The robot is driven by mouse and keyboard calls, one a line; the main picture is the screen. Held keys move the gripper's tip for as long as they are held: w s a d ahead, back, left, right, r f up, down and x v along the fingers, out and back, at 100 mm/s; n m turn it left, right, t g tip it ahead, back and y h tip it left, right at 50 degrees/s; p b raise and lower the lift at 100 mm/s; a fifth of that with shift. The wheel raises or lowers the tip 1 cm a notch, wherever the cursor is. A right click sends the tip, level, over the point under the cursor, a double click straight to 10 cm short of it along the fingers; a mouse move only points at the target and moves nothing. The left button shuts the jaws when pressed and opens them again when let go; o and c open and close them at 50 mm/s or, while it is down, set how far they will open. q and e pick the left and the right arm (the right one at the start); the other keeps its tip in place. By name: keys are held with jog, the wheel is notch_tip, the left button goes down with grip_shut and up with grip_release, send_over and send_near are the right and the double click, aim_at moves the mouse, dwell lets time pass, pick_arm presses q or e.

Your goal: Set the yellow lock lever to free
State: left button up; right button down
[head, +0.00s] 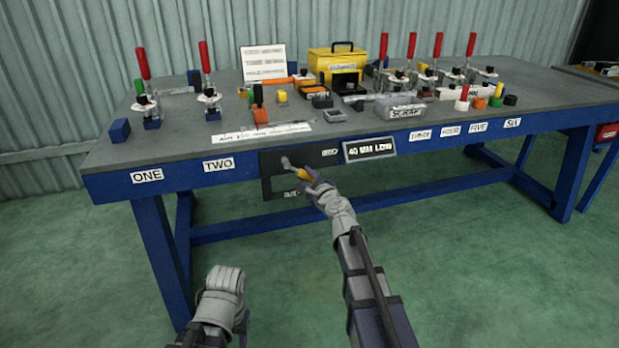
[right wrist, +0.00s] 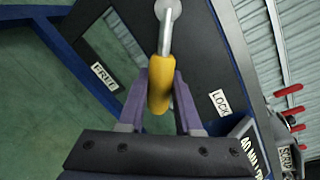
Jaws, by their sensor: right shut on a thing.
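The lock lever has a grey arm and a yellow grip (head: 302,174); in the right wrist view the yellow grip (right wrist: 160,88) sits between the two fingers. Its round pivot is on a dark panel (head: 268,172) on the bench's front edge. The lever points partway between the FREE label (right wrist: 104,76) and the LOCK label (right wrist: 220,102). My right gripper (head: 307,176) is shut on the yellow grip; its purple fingers also show in the right wrist view (right wrist: 161,95). My left gripper (head: 226,282) hangs low in front of the bench, its fingers not clearly visible.
The blue bench (head: 120,170) carries red-handled clamps, a yellow box (head: 335,62), a SCRAP bin (head: 400,107) and small blocks. A 40 mm sign (head: 369,149) is right of the panel. The green floor in front is clear.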

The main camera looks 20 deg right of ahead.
jog(key=shift+s+a+f+m+t+y+b, duration=0.15)
jog(key=shift+a+f+m+b, duration=0.45)
jog(key=shift+m, duration=0.65)
jog(key=shift+w+a+f+m+t+y+b, duration=0.1)
jog(key=shift+a+f+m+y+b, duration=0.15)
jog(key=shift+a+m+b, duration=0.8)
jog(key=shift+s+a+f+m+t+y+b, duration=0.15)
jog(key=shift+a+f+m+b, duration=0.4)
jog(key=shift+m, duration=0.85)
jog(key=shift+w+a, duration=0.1)
jog(key=c, duration=0.6)
grip_release()
jog(key=v, duration=0.7)
jog(key=shift+s, duration=0.4)
